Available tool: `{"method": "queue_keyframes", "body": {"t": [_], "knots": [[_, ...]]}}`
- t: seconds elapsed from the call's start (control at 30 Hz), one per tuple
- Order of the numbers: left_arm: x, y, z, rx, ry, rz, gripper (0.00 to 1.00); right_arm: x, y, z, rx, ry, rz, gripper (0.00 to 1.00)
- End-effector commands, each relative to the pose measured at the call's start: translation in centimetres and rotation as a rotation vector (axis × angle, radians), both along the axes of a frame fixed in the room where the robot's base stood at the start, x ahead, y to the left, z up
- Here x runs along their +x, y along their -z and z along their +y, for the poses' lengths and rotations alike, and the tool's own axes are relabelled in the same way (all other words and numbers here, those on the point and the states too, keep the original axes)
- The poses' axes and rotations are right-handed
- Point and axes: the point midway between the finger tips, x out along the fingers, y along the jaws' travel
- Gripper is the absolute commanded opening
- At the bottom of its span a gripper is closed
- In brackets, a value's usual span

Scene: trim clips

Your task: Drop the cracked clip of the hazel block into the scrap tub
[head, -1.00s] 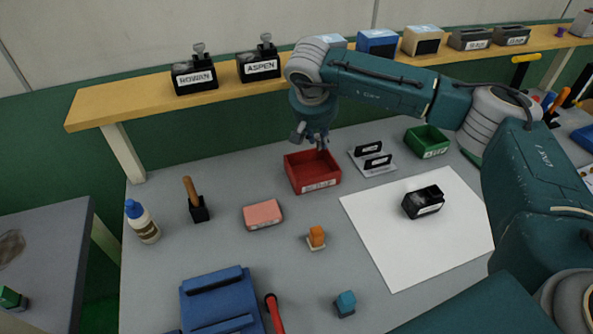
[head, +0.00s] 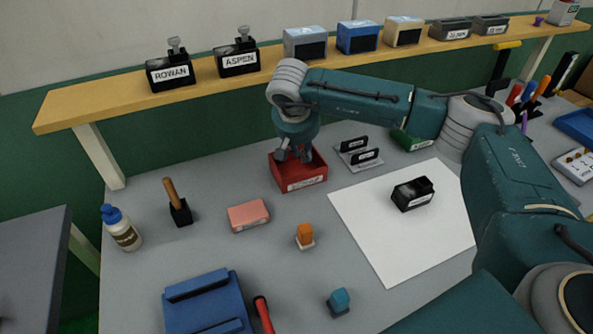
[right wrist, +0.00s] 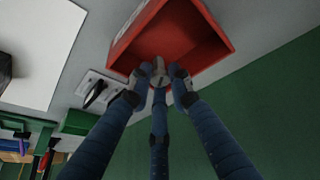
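My right gripper (head: 295,156) points down at the red tub (head: 308,184), its fingertips at or just over the opening. In the right wrist view its three fingers (right wrist: 158,78) come together near the rim of the red tub (right wrist: 128,42). A small pale grey shape shows between the tips; I cannot tell whether it is a clip or a fingertip pad. The visible inside of the tub looks empty. A black block (head: 413,194) with a white label too small to read lies on the white sheet; no upright clip shows on it. My left gripper is out of view.
A white holder (head: 346,146) with two black pieces and a green tub (head: 408,142) stand right of the red tub. Labelled blocks (head: 237,60) line the shelf behind. A pink block (head: 248,215), orange piece (head: 305,234) and blue tray (head: 205,305) lie in front.

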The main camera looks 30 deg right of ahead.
Motion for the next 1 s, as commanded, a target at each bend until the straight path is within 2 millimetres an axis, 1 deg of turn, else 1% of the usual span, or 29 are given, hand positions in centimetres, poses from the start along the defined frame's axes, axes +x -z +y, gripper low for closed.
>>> {"method": "queue_keyframes", "body": {"t": [0.03,0.1,0.37,0.47,0.57,0.9,1.0], "knots": [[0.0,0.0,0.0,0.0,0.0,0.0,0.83,0.0,0.0,0.0,0.0,0.0,0.0,0.27],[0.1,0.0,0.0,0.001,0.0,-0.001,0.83,0.0,0.0,0.0,0.0,0.0,0.0,0.41],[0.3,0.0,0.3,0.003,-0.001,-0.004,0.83,0.0,0.0,0.0,0.0,-0.001,0.0,0.41],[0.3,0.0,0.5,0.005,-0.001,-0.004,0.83,-0.1,-0.4,0.1,0.0,-0.001,-0.001,0.41],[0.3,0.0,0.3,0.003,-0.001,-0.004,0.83,-0.4,-1.5,0.5,0.001,-0.002,-0.003,0.41],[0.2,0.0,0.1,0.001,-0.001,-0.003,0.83,-2.5,-7.9,2.4,0.0,-0.003,-0.003,0.41],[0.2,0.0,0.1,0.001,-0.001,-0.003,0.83,-3.0,-9.4,2.8,0.001,-0.001,-0.002,0.41]]}}
